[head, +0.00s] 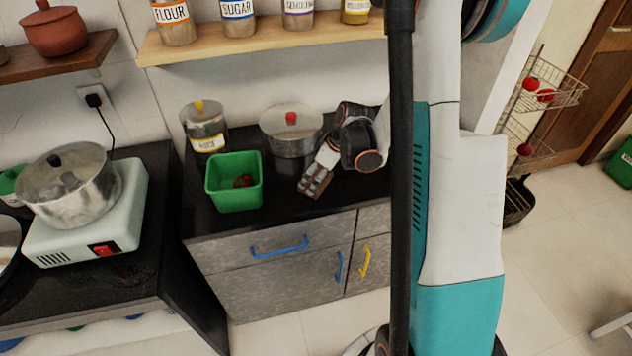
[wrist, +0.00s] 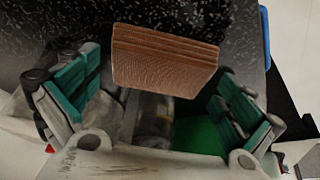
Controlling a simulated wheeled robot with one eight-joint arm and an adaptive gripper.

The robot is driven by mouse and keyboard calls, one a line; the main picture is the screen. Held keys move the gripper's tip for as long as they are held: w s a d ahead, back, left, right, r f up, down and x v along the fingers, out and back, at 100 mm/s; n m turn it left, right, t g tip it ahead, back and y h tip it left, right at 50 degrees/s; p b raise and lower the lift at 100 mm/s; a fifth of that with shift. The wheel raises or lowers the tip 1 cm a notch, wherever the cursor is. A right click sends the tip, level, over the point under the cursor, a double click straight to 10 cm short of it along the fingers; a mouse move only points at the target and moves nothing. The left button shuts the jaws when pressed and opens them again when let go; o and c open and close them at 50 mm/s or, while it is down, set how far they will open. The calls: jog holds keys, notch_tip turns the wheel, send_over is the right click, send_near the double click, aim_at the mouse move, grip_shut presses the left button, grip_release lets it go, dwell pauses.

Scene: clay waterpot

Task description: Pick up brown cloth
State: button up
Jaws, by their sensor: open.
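The brown cloth (wrist: 164,58) looks like a folded, layered block in the wrist view. It lies on the black speckled counter. It also shows in the head view (head: 315,182), near the counter's front edge. My gripper (wrist: 158,100) is open, with one teal-padded finger on the left and one on the right. The cloth is ahead of the gap between the fingers, and I see no finger closed on it. In the head view my gripper (head: 322,168) is right beside the cloth and overlaps part of it; the exact gap is hard to tell.
A lidded steel pot (head: 291,132) and a jar (head: 205,128) stand behind. A stove with a large pot (head: 68,186) is at far left. A shelf with labelled jars (head: 262,36) hangs above.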

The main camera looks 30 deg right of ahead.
jog(key=shift+c, duration=0.6)
jog(key=c, duration=0.7)
jog(key=shift+c, duration=0.2)
jog(key=shift+r, duration=0.1)
notch_tip(320, 180, up, 20)
jog(key=p, duration=0.7)
